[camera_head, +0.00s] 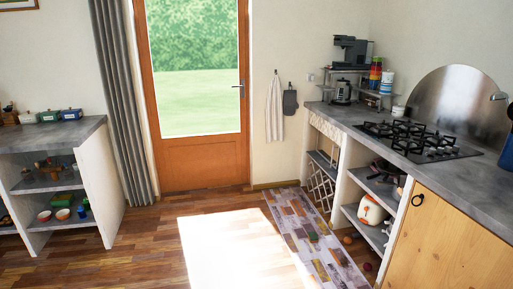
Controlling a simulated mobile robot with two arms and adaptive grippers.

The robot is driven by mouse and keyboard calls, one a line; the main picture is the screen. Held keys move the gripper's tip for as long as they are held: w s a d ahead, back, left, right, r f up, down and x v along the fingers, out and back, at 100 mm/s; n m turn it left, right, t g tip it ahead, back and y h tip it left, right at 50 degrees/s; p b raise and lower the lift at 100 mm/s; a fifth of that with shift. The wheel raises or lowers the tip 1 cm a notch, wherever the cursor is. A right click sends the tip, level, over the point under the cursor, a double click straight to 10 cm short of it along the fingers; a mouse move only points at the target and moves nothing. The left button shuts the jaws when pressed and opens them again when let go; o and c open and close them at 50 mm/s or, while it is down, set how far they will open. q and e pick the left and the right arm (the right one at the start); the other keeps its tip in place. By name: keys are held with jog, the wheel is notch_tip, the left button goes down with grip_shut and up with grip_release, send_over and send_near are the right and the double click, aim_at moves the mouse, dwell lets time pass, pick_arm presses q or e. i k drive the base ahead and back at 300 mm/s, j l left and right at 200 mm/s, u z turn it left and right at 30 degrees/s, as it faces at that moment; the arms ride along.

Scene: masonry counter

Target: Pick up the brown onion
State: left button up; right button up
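A small brownish round thing (347,239) lies on the floor at the foot of the right counter, beside the rug; it may be the brown onion, but it is too small to tell. A dark red round thing (367,267) lies on the floor a little nearer, and it may be a red onion. Neither of my grippers is in view.
The right counter (450,178) has a gas hob (418,140), open shelves with a white and orange appliance (371,211), and a wooden cupboard door (450,240). A patterned rug (305,230) runs alongside. The left shelf unit (108,180) stands apart. The sunlit middle floor (235,250) is clear.

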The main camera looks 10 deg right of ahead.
aim_at(347, 239)
jog(key=i+z, duration=0.1)
jog(key=i, duration=0.55)
jog(key=i+j+z, duration=0.15)
jog(key=i, duration=0.5)
jog(key=i+j+z, duration=0.1)
jog(key=i, duration=0.5)
jog(key=i+j, duration=0.05)
jog(key=j, duration=0.05)
